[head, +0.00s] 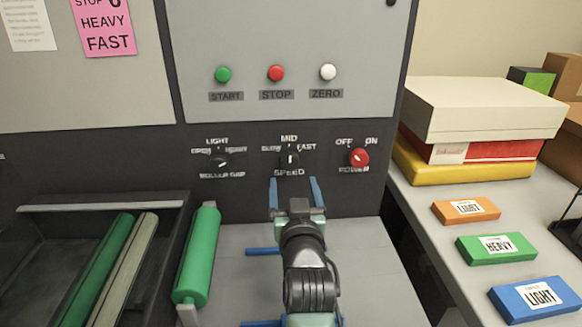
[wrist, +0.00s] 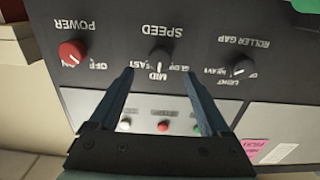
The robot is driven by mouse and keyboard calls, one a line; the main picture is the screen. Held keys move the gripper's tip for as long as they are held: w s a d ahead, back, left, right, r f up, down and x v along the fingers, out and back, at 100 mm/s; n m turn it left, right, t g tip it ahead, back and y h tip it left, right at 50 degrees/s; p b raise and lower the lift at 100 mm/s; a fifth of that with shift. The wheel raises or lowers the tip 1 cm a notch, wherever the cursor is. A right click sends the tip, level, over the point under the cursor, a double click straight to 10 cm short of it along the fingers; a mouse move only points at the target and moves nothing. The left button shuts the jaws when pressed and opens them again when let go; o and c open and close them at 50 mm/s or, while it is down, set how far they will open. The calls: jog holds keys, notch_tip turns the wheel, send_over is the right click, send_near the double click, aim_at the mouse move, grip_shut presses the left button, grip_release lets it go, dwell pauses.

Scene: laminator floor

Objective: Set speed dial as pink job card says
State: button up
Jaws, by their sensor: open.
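The pink job card (head: 104,25) hangs at the upper left in the head view; its readable words include HEAVY and FAST, and its top is cut off. The black speed dial (head: 290,160) sits on the dark panel, with SLOW at left, MID on top and FAST at right. Its pointer seems to point up at MID. The dial also shows in the upside-down wrist view (wrist: 160,57). My gripper (head: 295,190) is open and empty in front of the panel, just below the dial in the head view. In the wrist view its fingers (wrist: 158,74) flank the dial's column, apart from it.
The roller gap dial (head: 219,162) is left of the speed dial, the red power knob (head: 358,157) right. START (head: 223,74), STOP (head: 275,73) and ZERO (head: 328,72) buttons are above. A green roller (head: 198,255) lies at lower left. Boxes and labelled blocks fill the right table.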

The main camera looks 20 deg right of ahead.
aim_at(290, 165)
jog(key=shift+x, duration=3.45)
grip_shut()
